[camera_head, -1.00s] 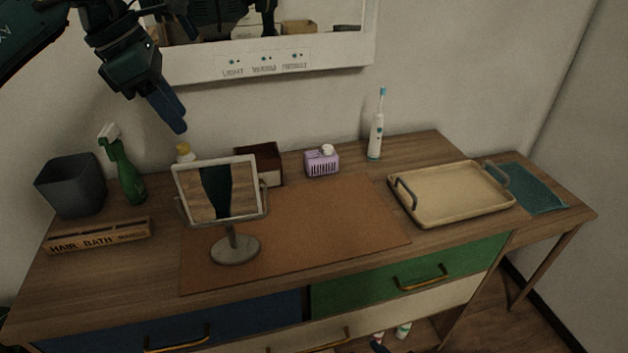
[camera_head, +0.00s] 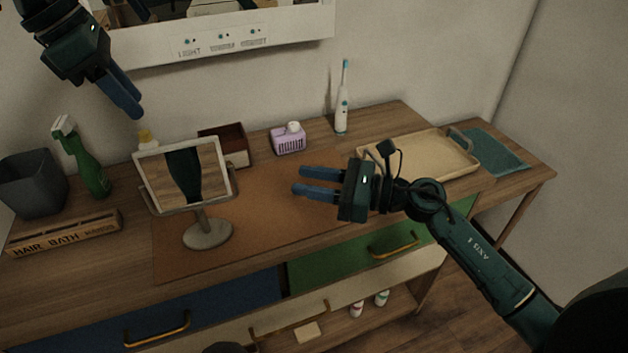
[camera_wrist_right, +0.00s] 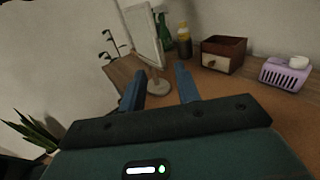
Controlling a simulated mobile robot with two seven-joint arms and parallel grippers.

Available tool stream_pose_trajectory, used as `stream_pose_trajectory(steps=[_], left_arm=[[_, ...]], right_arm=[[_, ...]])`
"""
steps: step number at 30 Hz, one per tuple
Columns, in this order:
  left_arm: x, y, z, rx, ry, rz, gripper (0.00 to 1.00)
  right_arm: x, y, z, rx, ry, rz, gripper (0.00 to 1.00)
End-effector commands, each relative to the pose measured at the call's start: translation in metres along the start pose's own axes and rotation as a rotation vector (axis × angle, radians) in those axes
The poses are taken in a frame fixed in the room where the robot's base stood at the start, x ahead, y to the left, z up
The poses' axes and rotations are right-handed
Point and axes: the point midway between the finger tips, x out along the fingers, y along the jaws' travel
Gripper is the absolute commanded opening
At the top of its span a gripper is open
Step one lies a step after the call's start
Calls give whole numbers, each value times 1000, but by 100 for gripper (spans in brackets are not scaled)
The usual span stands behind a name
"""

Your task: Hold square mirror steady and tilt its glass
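The square mirror (camera_head: 184,174) stands upright on a round grey base (camera_head: 207,233) on the brown mat. Its glass sits in a pale frame held by a bracket at the sides and faces the head camera. In the right wrist view the mirror (camera_wrist_right: 143,35) shows nearly edge-on beyond my fingers. My right gripper (camera_head: 308,182) is open and empty, to the right of the mirror and apart from it; its fingers point toward the stand. It also shows in the right wrist view (camera_wrist_right: 158,90). My left gripper (camera_head: 134,112) is above and behind the mirror, touching nothing; its finger gap is unclear.
A yellow-capped bottle (camera_head: 146,139), a brown box (camera_head: 235,150) and a purple basket (camera_head: 288,142) stand behind the mirror. A green spray bottle (camera_head: 85,165) and wooden crate (camera_head: 63,234) are left. A tray (camera_head: 452,165) lies right. The mat (camera_head: 270,215) is clear right of the base.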

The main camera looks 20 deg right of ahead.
Motion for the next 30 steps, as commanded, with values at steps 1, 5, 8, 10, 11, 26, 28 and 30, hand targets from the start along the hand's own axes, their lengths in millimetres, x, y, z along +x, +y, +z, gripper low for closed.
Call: stream_pose_trajectory(steps=[1, 5, 8, 10, 11, 26, 28, 30], left_arm=[[0, 0, 0, 0, 0, 0, 36], [0, 0, 0, 0, 0, 0, 36], [0, 0, 0, 0, 0, 0, 36], [0, 0, 0, 0, 0, 0, 36], [0, 0, 0, 0, 0, 0, 36], [0, 0, 0, 0, 0, 0, 36], [0, 0, 0, 0, 0, 0, 36], [0, 0, 0, 0, 0, 0, 36]], right_arm=[[5, 0, 0, -6, 2, 3, 33], [24, 1, 1, -5, -1, 4, 33], [44, 0, 1, -3, -4, 3, 33], [58, 1, 1, -1, -3, 3, 33], [64, 0, 1, -1, -3, 3, 33], [127, 0, 0, 0, -1, 1, 33], [128, 1, 0, 0, -1, 1, 33], [129, 1, 0, 0, -1, 1, 33]])
